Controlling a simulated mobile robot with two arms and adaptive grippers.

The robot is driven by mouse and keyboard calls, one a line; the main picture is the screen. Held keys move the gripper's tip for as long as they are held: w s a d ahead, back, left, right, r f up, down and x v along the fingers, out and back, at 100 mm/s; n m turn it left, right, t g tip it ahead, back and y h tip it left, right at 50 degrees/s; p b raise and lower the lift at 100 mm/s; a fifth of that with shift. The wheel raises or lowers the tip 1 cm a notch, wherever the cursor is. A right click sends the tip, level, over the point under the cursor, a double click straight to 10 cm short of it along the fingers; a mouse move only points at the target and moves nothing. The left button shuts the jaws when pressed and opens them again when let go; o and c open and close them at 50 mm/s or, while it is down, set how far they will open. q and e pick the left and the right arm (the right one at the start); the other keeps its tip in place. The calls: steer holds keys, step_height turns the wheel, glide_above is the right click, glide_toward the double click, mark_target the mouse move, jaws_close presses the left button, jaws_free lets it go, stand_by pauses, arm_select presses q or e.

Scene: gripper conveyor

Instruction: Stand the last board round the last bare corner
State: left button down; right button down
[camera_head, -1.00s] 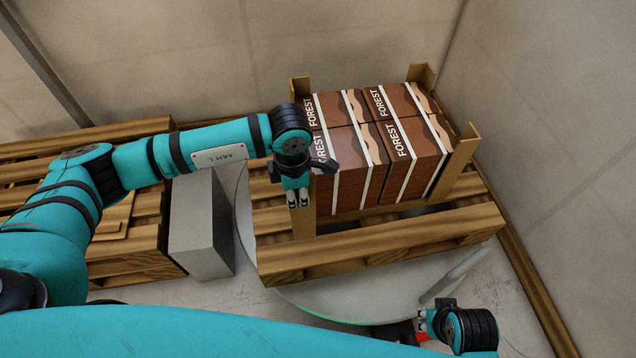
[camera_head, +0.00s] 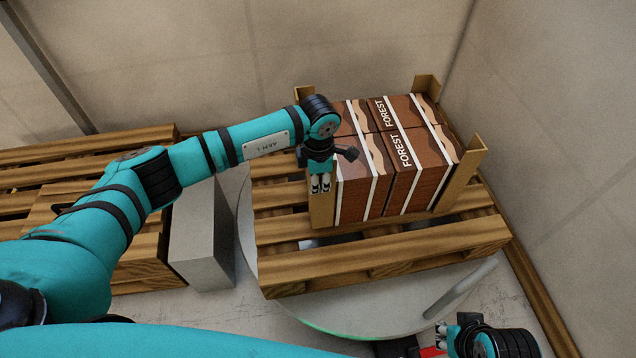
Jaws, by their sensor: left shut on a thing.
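A stack of brown FOREST cartons (camera_head: 418,170) stands on a wooden pallet (camera_head: 400,262). Tan corner boards stand at the back left (camera_head: 301,94), the back right (camera_head: 428,84) and the near right (camera_head: 459,178) corners. My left gripper (camera_head: 320,187) is shut on the last board (camera_head: 321,211), which is upright at the near left corner, close beside the cartons. The gripper and wrist hide its upper part, and I cannot tell whether it touches the cartons. My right gripper (camera_head: 440,337) is low at the bottom right, away from the stack; its jaw opening is unclear.
The pallet rests on a round grey turntable (camera_head: 350,314) with a raised bar (camera_head: 460,288) at its right. A grey block (camera_head: 202,235) stands between it and another pallet (camera_head: 135,272) at the left. Walls close off the back and right.

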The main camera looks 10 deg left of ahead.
arm_select(q)
steer(key=shift+s+f, duration=0.15)
steer(key=shift+f, duration=0.15)
arm_select(e)
steer(key=shift+f, duration=0.1)
arm_select(q)
steer(key=shift+s+f+b, duration=0.15)
steer(key=shift+f+b, duration=0.3)
steer(key=c, duration=1.8)
jaws_free()
steer(key=shift+c, duration=0.2)
steer(key=o, duration=0.4)
steer(key=shift+w+f, duration=0.2)
steer(key=shift+f, duration=0.05)
steer(key=shift+r, duration=0.15)
arm_select(e)
steer(key=shift+s+r, duration=0.1)
steer(key=shift+r, duration=0.15)
arm_select(q)
steer(key=shift+r, duration=0.15)
steer(key=shift+w, duration=0.1)
